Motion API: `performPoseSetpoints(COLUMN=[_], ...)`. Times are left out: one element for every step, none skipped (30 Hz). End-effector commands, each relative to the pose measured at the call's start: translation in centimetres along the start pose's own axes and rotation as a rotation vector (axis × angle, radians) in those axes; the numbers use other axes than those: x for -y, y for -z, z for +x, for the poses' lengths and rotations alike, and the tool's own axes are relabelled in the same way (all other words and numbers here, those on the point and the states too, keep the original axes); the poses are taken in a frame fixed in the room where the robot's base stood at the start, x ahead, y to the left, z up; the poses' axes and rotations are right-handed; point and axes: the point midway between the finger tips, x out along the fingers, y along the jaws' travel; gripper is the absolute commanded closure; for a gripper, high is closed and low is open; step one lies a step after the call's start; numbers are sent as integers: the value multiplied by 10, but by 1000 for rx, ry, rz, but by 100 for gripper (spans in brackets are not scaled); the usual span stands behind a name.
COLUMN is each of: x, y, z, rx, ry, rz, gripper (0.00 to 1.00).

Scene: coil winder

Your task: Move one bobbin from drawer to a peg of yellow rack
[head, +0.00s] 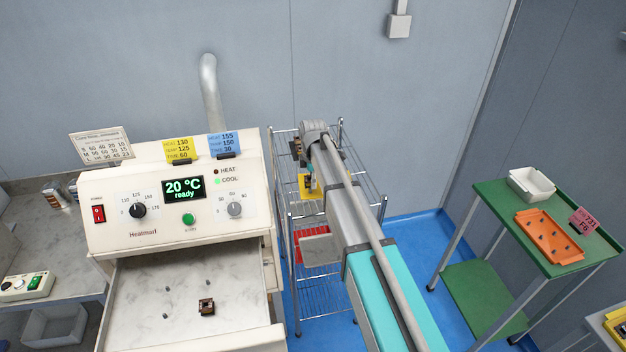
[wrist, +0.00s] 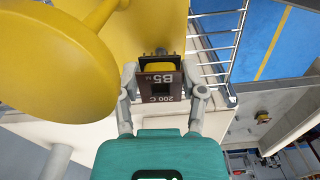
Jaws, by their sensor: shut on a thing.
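My gripper (wrist: 163,88) is shut on a bobbin (wrist: 160,98) with a dark brown end plate marked "200 C" and "B5", with yellow on it. The yellow rack (wrist: 155,22) is close behind the bobbin in the wrist view, with a large round yellow part (wrist: 50,75) at left. I cannot tell whether the bobbin touches a peg. In the head view, my arm reaches over the wire shelf, where a little of the yellow rack (head: 305,186) shows. Another bobbin (head: 207,306) sits in the open drawer (head: 140,325), beside small bare pegs.
The white oven (head: 160,228) reads "20 °C ready". A wire shelf (head: 372,178) stands at its right, with a red rack (head: 312,243) on a lower level. Farther right, a green cart (head: 497,214) holds an orange pegged tray (head: 549,230) and a white bin (head: 531,185).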

Motion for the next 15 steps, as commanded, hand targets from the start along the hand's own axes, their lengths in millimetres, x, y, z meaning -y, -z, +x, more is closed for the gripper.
performPoseSetpoints(x=[0, 0, 0, 0, 0, 0, 0, 0, 0, 0, 0, 0, 0, 0, 0], y=[0, 0, 0, 0, 0, 0, 0, 0, 0, 1, 1, 1, 1, 1, 1], z=[5, 6, 7, 7, 8, 8, 8, 8, 8, 8, 8, 8, 8, 8, 8], rx=[0, 0, 0, 0, 0, 0, 0, 0, 0, 0, 0, 0, 0, 0, 0], ry=[0, 0, 0, 0, 0, 0, 0, 0, 0, 0, 0, 0, 0, 0, 0], rz=[0, 0, 0, 0, 0, -1, -1, -1, -1, -1, -1, -1, -1, -1, -1], gripper=[87, 87, 87, 87, 87, 87, 87, 87, 87, 87, 87, 87, 87, 87, 87])
